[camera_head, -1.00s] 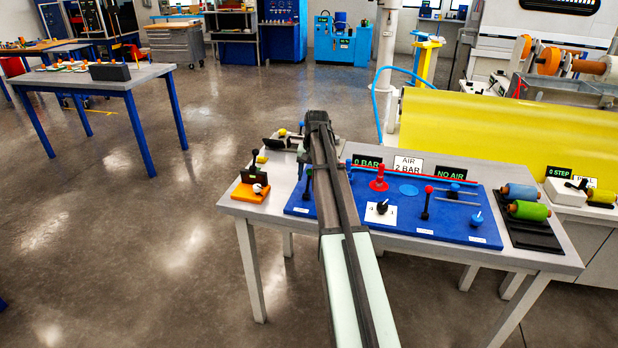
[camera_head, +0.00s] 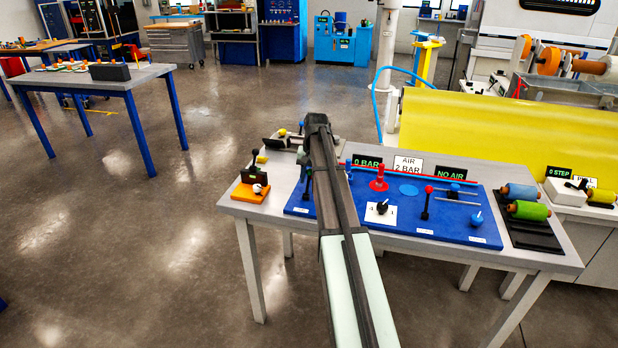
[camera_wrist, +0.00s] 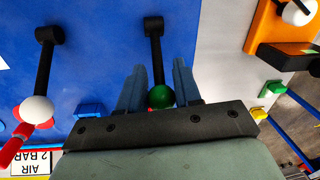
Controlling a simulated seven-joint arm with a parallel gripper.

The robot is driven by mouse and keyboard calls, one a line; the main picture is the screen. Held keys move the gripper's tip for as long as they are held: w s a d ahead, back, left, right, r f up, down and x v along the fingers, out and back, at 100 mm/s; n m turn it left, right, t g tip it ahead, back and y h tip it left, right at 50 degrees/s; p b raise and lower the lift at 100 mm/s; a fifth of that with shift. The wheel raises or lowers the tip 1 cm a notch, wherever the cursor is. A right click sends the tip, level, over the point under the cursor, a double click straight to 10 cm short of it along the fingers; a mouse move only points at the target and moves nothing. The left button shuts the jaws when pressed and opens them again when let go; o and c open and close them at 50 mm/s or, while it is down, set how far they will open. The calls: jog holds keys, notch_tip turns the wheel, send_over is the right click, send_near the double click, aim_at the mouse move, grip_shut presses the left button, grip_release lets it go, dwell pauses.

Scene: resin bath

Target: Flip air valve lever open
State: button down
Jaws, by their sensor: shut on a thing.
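A black lever with a green ball knob (camera_wrist: 160,97) stands on the blue panel (camera_wrist: 90,60) in the wrist view. My gripper (camera_wrist: 158,88) has one finger on each side of the knob and is shut on it. In the head view my arm covers the gripper, and a dark lever (camera_head: 306,183) shows just left of the arm. A second black lever with a white knob (camera_wrist: 36,109) stands to the left in the wrist view, apart from my fingers. I cannot read a label naming the air valve.
The panel (camera_head: 450,235) also carries a red knob (camera_head: 379,179), a black rotary switch (camera_head: 382,207) and a red-topped lever (camera_head: 426,203). Signs reading 0 BAR, AIR 2 BAR and NO AIR (camera_head: 450,173) stand behind. An orange block (camera_head: 249,193) lies at the left, thread spools (camera_head: 528,210) at the right.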

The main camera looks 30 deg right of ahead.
dwell(0.4)
jog(key=shift+s+a+r+t+h, duration=0.25)
jog(key=shift+s+a+t+h, duration=0.25)
jog(key=shift+t+h, duration=0.1)
jog(key=shift+s+a+r+t+h, duration=0.2)
jog(key=shift+s+a+t+h, duration=0.2)
jog(key=shift+t+h, duration=0.2)
jog(key=s+t+h, duration=0.1)
jog(key=a+t+h, duration=0.1)
jog(key=shift+s+a+r+t+h, duration=0.1)
jog(key=shift+s+a+t+h, duration=0.2)
jog(key=shift+s+t, duration=0.1)
jog(key=shift+s+a+n+t+h, duration=0.15)
jog(key=shift+s+a+t+h, duration=0.1)
jog(key=shift+t+h, duration=0.25)
jog(key=shift+s+a+n+t+h, duration=0.15)
jog(key=shift+s+a+t+h, duration=0.1)
jog(key=shift+t+h, duration=0.2)
jog(key=shift+s+a+f+t+h, duration=0.25)
jog(key=shift+a+t+h, duration=0.05)
jog(key=shift+t+h, duration=0.35)
jog(key=shift+s+a+f+t+h, duration=0.2)
jog(key=shift+a+f+t+h, duration=0.1)
jog(key=shift+t+h, duration=0.3)
jog(key=shift+t, duration=0.3)
jog(key=c, duration=0.9)
grip_release()
